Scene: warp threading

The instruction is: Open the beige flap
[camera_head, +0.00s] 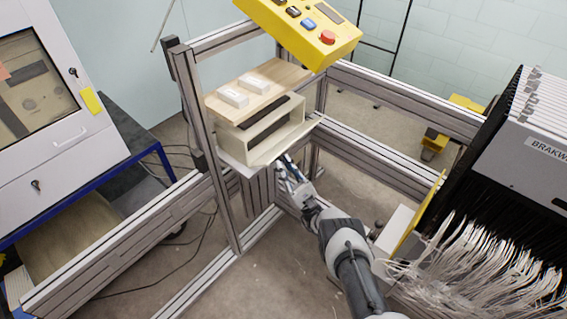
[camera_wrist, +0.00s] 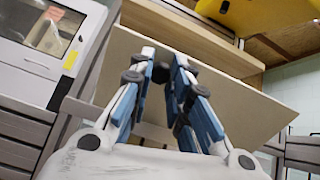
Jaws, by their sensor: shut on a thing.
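The beige flap (camera_head: 288,143) is a flat panel on the lower front of a beige box (camera_head: 250,150). In the head view it is tilted outward and down, and the box front above it shows a dark opening. In the wrist view the flap (camera_wrist: 240,100) is a broad plain panel behind my fingers. My gripper (camera_head: 285,165) is below and in front of the flap. In the wrist view my gripper (camera_wrist: 172,82) has its fingertips close together against the panel, shut on the flap. The exact grip point is hidden by the fingers.
A wooden board with two white blocks (camera_head: 233,97) lies above the box. A yellow control panel (camera_head: 305,30) hangs above it. Metal frame posts (camera_head: 215,170) and rails surround the box. A bundle of pale threads (camera_head: 470,265) hangs at the right.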

